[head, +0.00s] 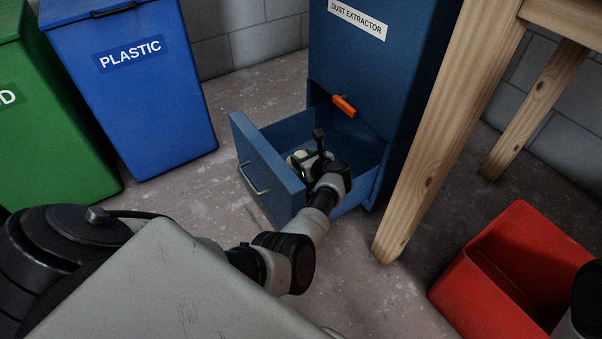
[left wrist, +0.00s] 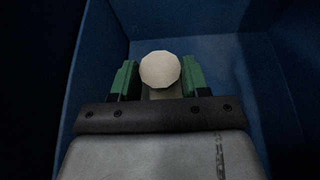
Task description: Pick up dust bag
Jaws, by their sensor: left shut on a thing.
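The dust bag (left wrist: 160,69) shows in the left wrist view as a pale, cream, rounded thing between the green fingers. In the head view only a small pale part of it (head: 297,156) shows beside my gripper. My left gripper (head: 304,164) reaches down into the open blue drawer (head: 264,165) of the dust extractor (head: 375,75). It is shut on the dust bag, inside the drawer walls. The lower part of the bag is hidden by the gripper. My right gripper is not in view.
An orange lever (head: 344,106) sits above the drawer. A wooden table leg (head: 440,140) stands close to its right. A red bin (head: 480,285) is at the lower right. Blue plastic (head: 150,110) and green (head: 55,140) bins stand left, with free floor between.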

